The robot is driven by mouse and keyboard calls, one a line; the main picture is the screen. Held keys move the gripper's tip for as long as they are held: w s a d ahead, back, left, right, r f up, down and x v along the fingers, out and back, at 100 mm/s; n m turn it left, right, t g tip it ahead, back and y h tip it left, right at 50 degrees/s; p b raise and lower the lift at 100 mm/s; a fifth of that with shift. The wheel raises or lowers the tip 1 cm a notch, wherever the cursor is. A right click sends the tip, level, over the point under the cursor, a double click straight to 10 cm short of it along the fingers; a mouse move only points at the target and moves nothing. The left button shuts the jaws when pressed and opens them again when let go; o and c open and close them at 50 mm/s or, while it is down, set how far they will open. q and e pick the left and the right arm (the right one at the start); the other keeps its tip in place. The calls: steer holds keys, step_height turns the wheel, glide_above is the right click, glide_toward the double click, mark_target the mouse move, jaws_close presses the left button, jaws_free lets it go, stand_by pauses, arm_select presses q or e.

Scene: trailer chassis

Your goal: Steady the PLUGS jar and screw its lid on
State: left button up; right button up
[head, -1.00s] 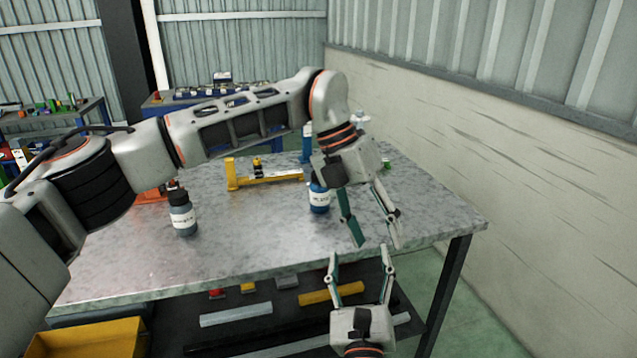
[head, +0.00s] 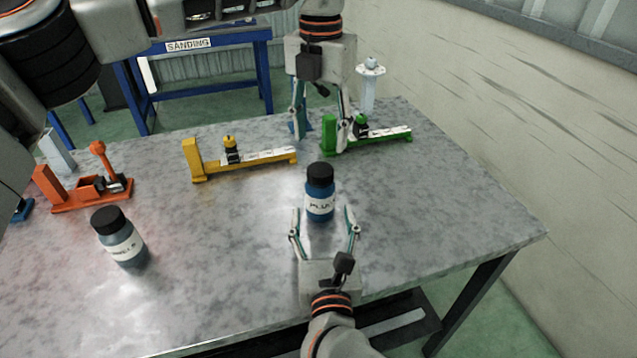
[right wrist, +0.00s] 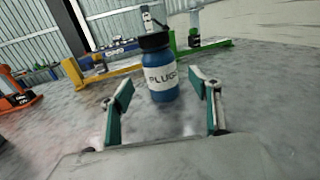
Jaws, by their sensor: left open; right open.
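The PLUGS jar (head: 320,205) is blue with a white label and stands upright on the table. A black lid (head: 320,172) sits on its top; how tight it is I cannot tell. In the right wrist view the jar (right wrist: 162,82) is upright just ahead of the fingertips, roughly centred. My right gripper (head: 323,212) is open at the jar's near side, a finger toward each side, with no clear contact. My left gripper (head: 322,146) is open and empty, pointing down, above the lid in the picture; its exact distance from the lid I cannot tell.
A second dark-lidded jar (head: 122,246) stands at left. Behind are a yellow fixture (head: 245,163), a green fixture (head: 375,138) and an orange fixture (head: 90,192). The grey table (head: 430,220) is clear to the right, up to its edge near the wall.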

mark_target(321, 202)
arm_select(q)
steer(key=shift+s, duration=0.2)
arm_select(e)
steer(key=shift+s, duration=0.15)
arm_select(q)
steer(key=shift+w, duration=0.1)
arm_select(e)
steer(key=shift+w+a, duration=0.15)
steer(key=shift+w, duration=1.85)
steer(key=shift+w+a, duration=0.1)
steer(key=shift+w, duration=1.85)
jaws_close()
arm_select(q)
steer(key=n, duration=1.3)
steer(key=shift+n, duration=0.3)
steer(key=n, duration=1.3)
